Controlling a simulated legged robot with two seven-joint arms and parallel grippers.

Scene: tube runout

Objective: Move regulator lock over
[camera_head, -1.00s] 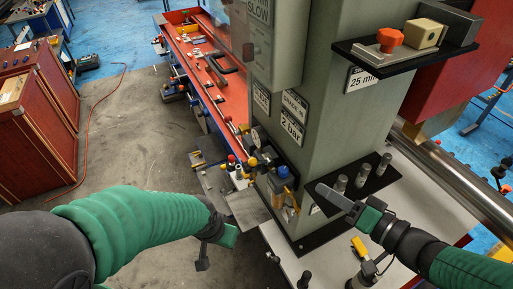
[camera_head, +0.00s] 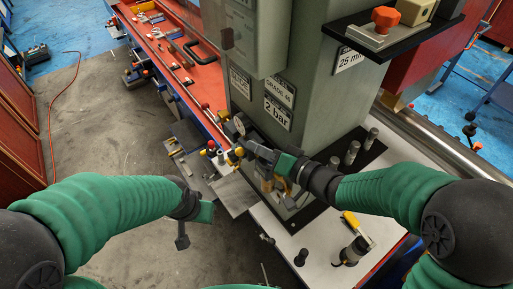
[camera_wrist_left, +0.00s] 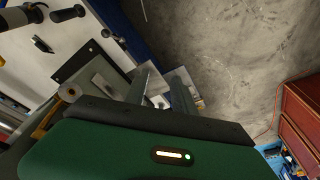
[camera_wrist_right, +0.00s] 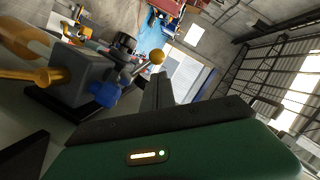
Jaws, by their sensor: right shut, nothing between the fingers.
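The regulator sits low on the green column, with a round gauge (camera_head: 240,125) and yellow fittings. My right gripper (camera_head: 250,148) is at its upper front, just beside the gauge, and my arm hides much of it. In the right wrist view the grey regulator body (camera_wrist_right: 88,72), its blue knob (camera_wrist_right: 104,95) and a yellow ball (camera_wrist_right: 157,56) on a rod show. The right fingers (camera_wrist_right: 160,88) are shut and empty, with the ball just beyond their tips. I cannot tell which part is the lock. My left gripper (camera_head: 183,240) hangs over the floor, apart from everything.
The green column (camera_head: 335,90) stands behind the regulator. Several metal pegs (camera_head: 351,152) stand on a black plate to its right. A yellow-handled tool (camera_head: 356,225) lies on the white table (camera_head: 325,245). A red bench (camera_head: 190,65) runs away at the back left.

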